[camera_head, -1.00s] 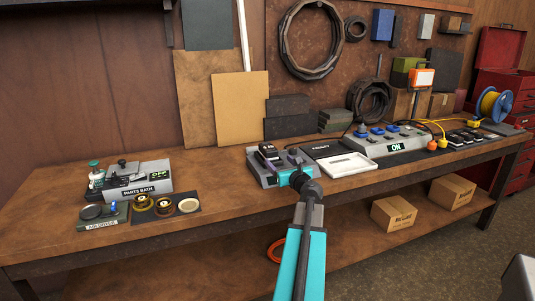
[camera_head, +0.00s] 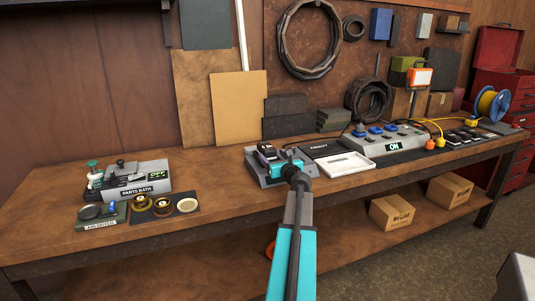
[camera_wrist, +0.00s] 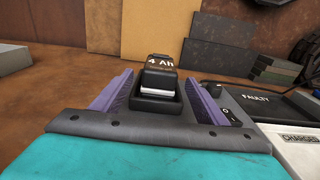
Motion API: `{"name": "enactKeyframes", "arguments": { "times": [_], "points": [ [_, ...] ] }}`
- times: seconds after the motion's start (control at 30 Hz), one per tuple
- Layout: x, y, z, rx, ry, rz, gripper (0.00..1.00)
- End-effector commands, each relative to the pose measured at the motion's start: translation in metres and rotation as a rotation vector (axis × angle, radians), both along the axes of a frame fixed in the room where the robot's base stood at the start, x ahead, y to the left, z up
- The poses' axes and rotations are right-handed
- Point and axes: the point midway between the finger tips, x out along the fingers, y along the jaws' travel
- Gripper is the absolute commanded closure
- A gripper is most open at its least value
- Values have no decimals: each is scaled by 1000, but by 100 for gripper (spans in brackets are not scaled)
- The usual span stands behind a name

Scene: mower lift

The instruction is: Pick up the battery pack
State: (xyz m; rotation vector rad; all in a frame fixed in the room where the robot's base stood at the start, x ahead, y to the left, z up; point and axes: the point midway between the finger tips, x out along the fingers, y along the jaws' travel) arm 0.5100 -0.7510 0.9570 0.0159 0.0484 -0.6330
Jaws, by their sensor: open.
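The black battery pack (camera_head: 267,148), marked 4 Ah, stands upright in a grey dock (camera_head: 256,168) on the bench. In the wrist view the battery pack (camera_wrist: 158,66) is straight ahead, with its lower part in a dark socket. My gripper (camera_head: 275,157) is at the dock, just in front of the pack. Its two purple fingers, with the gripper in the wrist view (camera_wrist: 157,82), are spread with one on each side of the pack. Gaps show on both sides, so neither finger visibly touches it. The fingertips' exact depth along the pack is hard to tell.
Right of the dock lie a dark tray marked FAULTY (camera_head: 322,147) and a white tray (camera_head: 347,165). Beyond them is a charging panel (camera_head: 390,143) with a lit ON sign. A parts bath (camera_head: 140,182) stands at the left. The bench between is mostly clear.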

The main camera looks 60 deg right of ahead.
Motion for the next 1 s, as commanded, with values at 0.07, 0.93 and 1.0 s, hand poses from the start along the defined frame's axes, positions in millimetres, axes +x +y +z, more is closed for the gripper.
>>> {"name": "enactKeyframes", "arguments": {
  "times": [0.07, 0.93, 1.0],
  "points": [
    [8, -6, 0, 0, 0, 1, 33],
    [26, -22, -1, 1, -1, -1, 33],
    [31, -26, 0, 1, -1, -1, 33]
  ]
}}
